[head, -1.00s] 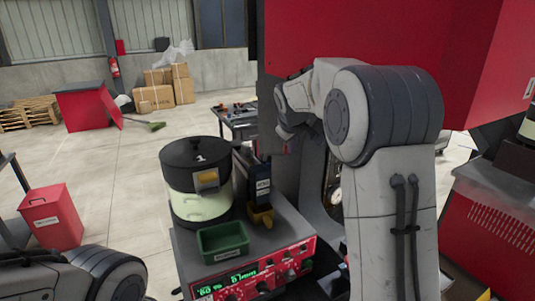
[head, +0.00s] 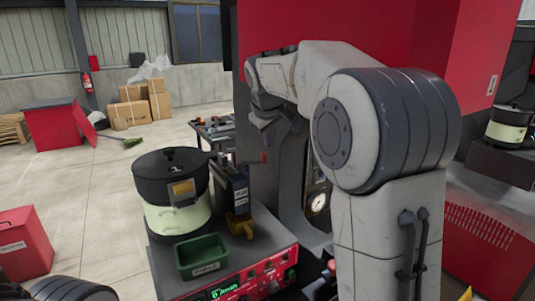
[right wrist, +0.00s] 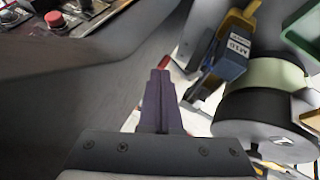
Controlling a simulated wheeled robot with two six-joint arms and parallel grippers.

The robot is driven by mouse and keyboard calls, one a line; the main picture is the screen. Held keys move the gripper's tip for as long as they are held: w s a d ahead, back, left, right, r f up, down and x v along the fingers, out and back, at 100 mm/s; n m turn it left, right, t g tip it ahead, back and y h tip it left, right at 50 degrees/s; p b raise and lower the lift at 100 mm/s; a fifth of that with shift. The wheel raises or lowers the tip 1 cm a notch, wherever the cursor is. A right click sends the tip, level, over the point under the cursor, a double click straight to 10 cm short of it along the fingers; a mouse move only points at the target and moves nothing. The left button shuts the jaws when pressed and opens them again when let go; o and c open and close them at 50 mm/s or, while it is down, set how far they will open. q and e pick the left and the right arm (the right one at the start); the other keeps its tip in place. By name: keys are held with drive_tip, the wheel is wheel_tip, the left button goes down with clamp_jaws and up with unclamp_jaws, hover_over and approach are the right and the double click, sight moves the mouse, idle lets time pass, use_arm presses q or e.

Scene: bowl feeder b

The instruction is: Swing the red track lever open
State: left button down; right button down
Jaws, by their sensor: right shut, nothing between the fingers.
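A small red piece (head: 264,157), probably the lever, shows just below my right gripper and right of the dark box in the head view. A bit of red (right wrist: 165,62) also shows just past the fingertips in the right wrist view. Most of it is hidden, so I cannot tell how far it is swung or whether I touch it. My right gripper (head: 264,124) is shut and empty; its dark fingers (right wrist: 161,78) are together in the right wrist view. My left gripper is out of view.
A black-lidded pot (head: 172,190) stands on the machine, with a green tray (head: 202,257) in front. The dark labelled box (head: 230,183) and a yellow piece (head: 241,225) sit beside it. A red-and-grey cabinet (head: 350,30) rises behind my right arm.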

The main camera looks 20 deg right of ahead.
drive_tip(key=v, duration=0.2)
drive_tip(key=shift+s+r, duration=0.15)
drive_tip(key=shift+r, duration=0.1)
idle(0.3)
